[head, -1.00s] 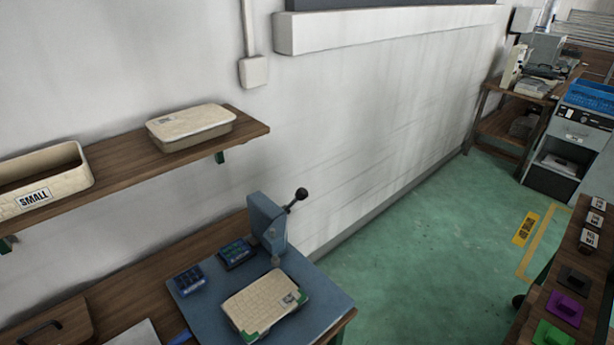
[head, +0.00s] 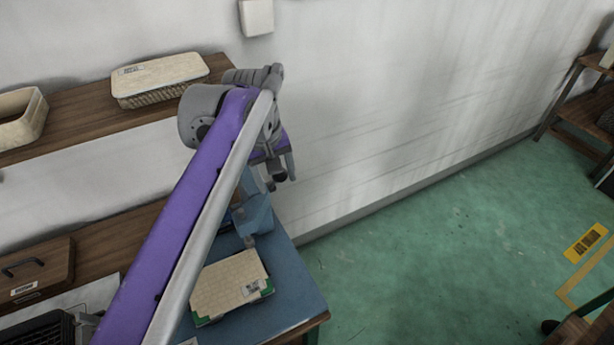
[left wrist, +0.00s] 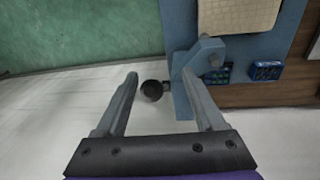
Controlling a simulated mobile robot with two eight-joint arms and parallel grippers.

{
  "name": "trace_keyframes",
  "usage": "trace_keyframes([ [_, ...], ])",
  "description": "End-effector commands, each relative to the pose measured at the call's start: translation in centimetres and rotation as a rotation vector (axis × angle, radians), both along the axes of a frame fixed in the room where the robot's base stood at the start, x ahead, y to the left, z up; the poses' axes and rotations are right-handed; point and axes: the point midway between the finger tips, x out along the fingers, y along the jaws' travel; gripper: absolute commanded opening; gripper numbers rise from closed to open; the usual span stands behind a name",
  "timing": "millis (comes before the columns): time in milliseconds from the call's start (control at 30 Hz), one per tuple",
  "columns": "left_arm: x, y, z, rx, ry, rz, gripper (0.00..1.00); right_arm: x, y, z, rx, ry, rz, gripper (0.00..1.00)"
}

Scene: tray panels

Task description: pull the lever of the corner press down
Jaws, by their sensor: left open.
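The corner press (head: 256,218) is a blue block on a blue bench plate, partly hidden behind my left arm. Its lever ends in a black ball knob (left wrist: 152,91), which in the left wrist view lies between the two fingers, nearer the left one, with a gap on both sides. My left gripper (head: 281,176) is open above the press, with its fingers pointing down; it also shows in the left wrist view (left wrist: 160,77). In the head view the lever is mostly hidden by the gripper. A cream woven panel (head: 232,281) with green corners lies in front of the press. My right gripper is out of view.
A wall shelf (head: 85,118) holds a lidded cream box (head: 160,76) and an open cream bin (head: 22,117) close to my arm's left. A wooden box (head: 38,268) stands on the bench at left. The wall is just behind; green floor (head: 430,240) is free at right.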

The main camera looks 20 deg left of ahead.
Motion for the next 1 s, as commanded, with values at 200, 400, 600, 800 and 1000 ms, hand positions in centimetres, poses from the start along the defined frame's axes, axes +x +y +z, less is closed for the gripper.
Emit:
trace_keyframes([
  [200,2.4,2.0,1.8,-0.044,0.06,0.151,0.71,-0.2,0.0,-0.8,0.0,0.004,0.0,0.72],
  [400,3.3,2.9,2.4,-0.063,0.091,0.229,0.71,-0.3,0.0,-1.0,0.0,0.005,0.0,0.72],
  [600,3.5,2.8,0.2,-0.065,0.092,0.232,0.71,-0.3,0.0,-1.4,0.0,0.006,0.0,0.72],
  [800,3.9,2.5,-3.7,-0.065,0.092,0.231,0.71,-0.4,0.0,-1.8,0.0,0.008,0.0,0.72],
  [1000,4.2,2.3,-6.7,-0.065,0.091,0.231,0.71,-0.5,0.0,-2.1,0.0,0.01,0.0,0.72],
])
